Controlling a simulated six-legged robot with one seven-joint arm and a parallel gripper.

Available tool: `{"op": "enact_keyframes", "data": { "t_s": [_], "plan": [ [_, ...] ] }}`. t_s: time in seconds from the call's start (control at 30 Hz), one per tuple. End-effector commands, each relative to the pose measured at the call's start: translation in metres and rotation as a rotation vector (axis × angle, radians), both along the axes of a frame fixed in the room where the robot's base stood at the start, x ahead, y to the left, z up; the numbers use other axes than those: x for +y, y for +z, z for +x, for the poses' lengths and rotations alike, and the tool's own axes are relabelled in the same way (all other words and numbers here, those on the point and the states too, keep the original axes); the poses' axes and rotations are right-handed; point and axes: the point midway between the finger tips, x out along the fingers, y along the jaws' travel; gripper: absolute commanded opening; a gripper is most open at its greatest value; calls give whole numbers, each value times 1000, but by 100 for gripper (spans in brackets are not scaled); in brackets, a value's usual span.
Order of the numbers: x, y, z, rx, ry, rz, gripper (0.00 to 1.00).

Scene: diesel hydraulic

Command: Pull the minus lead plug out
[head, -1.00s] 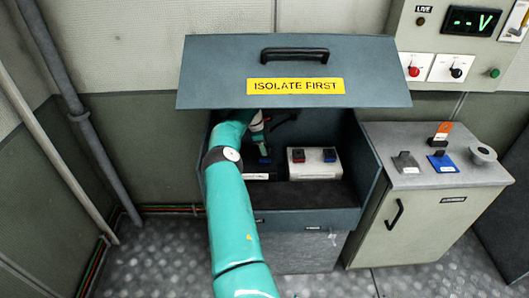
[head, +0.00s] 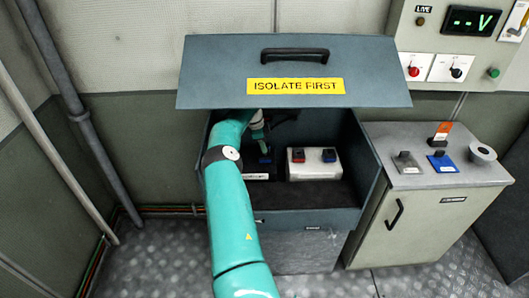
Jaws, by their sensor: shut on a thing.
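The teal arm is mine and reaches under the raised lid into the dark battery box (head: 362,165). My gripper (head: 264,151) is at the left inside the box, small and partly in shadow. It is shut on a small blue plug (head: 265,160), which I take as the minus lead plug. I cannot tell whether the plug is still seated or lifted.
A white battery (head: 314,171) with a red cap (head: 298,155) and a blue cap (head: 329,155) stands on the right. The lid (head: 220,70) hangs above my wrist. A cabinet (head: 430,220) at right carries blue (head: 442,162) and grey (head: 406,162) holders.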

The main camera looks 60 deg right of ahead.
Motion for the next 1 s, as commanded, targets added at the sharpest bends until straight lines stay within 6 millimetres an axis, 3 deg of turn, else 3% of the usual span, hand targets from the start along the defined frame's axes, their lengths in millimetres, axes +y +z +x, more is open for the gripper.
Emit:
{"op": "enact_keyframes", "data": {
  "t_s": [1.0],
  "plan": [
    [1, 26, 0, 0, 0, 2, 0]
  ]
}}
